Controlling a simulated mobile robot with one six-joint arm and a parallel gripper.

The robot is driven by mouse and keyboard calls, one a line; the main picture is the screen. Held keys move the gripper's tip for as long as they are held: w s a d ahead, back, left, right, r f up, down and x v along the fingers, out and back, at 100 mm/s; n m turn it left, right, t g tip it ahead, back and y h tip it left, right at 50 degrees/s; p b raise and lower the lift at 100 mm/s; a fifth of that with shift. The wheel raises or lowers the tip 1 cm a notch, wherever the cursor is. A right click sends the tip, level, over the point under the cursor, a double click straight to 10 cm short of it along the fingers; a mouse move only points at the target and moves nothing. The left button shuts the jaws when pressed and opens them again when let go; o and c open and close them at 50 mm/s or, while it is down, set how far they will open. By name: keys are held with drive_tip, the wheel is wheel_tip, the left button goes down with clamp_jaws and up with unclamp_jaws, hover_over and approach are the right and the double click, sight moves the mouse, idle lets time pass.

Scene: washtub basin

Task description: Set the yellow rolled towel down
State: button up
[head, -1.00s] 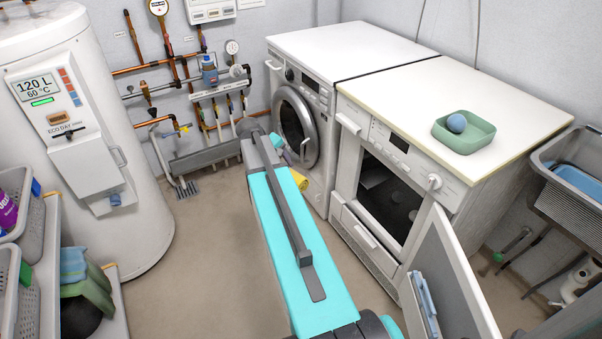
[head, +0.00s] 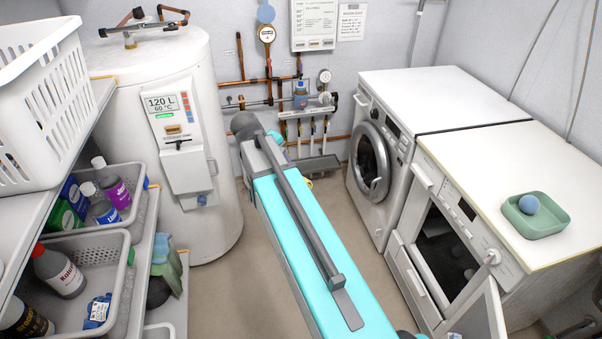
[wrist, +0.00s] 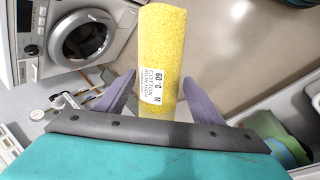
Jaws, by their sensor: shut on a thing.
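The yellow rolled towel (wrist: 161,45) is upright in the wrist picture, with a white printed label on its side. My gripper (wrist: 160,92) is shut on it, one purple finger on each side near its lower end. In the head view my arm hides nearly all of the gripper, and only a small yellow bit of the towel (head: 309,184) shows beside the arm. The towel appears held up in the air, with floor behind it in the wrist view.
The washing machine (head: 372,160) and an open-fronted dryer (head: 440,245) stand right. A green tray (head: 537,222) with a blue ball sits on the worktop. The water heater (head: 170,90) and shelves with grey baskets (head: 95,255) are left. Some floor (head: 240,290) is clear.

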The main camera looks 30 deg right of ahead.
drive_tip(key=a+r+n+t+p, duration=0.1)
drive_tip(key=a+r+n+p, duration=0.1)
drive_tip(key=a+r+p, duration=0.5)
drive_tip(key=s+a+r, duration=0.1)
drive_tip(key=a+r, duration=0.4)
drive_tip(key=a, duration=0.2)
drive_tip(key=shift+r, duration=0.35)
